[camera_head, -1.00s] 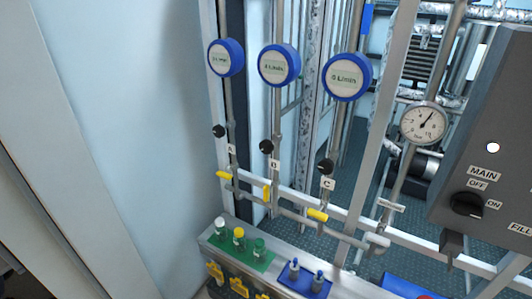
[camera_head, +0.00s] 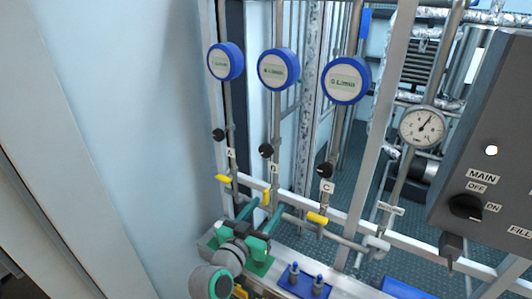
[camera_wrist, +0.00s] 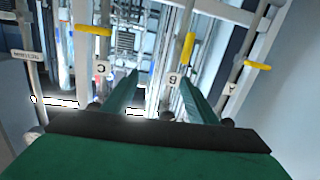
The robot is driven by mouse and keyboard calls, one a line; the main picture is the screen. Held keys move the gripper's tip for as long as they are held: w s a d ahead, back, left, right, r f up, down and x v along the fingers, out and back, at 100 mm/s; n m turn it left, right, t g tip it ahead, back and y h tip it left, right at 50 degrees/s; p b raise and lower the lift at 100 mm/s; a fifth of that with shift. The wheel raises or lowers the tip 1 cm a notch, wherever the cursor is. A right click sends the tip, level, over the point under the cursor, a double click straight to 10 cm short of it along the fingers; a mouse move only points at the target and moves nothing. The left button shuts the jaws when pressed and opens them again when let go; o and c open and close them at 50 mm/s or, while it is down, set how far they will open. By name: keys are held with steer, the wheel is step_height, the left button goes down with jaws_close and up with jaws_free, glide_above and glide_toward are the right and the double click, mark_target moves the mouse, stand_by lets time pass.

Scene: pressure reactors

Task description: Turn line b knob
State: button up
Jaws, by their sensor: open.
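The line B knob (camera_head: 265,150) is a small black round knob on the middle pipe, just above the B label (camera_head: 274,169). In the wrist view, the B label (camera_wrist: 174,80) is upside down near the right fingertip. A yellow lever (camera_head: 266,197) stands upright on line B below the label; it also shows in the wrist view (camera_wrist: 188,48). My gripper (camera_head: 268,204) is green, open and empty. Its fingertips are below the B knob, close to the yellow lever. Its two fingers (camera_wrist: 160,80) stand apart in the wrist view. Contact cannot be told.
Line A's knob (camera_head: 218,135) and line C's knob (camera_head: 325,170) flank line B. Their yellow levers (camera_head: 222,178) (camera_head: 317,218) lie crosswise. Blue flow meters (camera_head: 278,69) hang above. A blue tray (camera_head: 304,283) with bottles is below. A dark control panel (camera_head: 485,150) stands right.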

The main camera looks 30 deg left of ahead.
mark_target(264, 152)
steer(key=s+a+r+m+h, duration=0.1)
steer(key=a+r+m, duration=0.15)
steer(key=r, duration=0.35)
steer(key=a+r+m+h, duration=0.1)
steer(key=a+r, duration=0.2)
steer(key=r, duration=0.4)
steer(key=shift+t, duration=0.3)
steer(key=w, duration=1)
steer(key=shift+w+f, duration=0.1)
steer(key=shift+w, duration=0.05)
steer(key=shift+a, duration=0.1)
steer(key=c, duration=1.1)
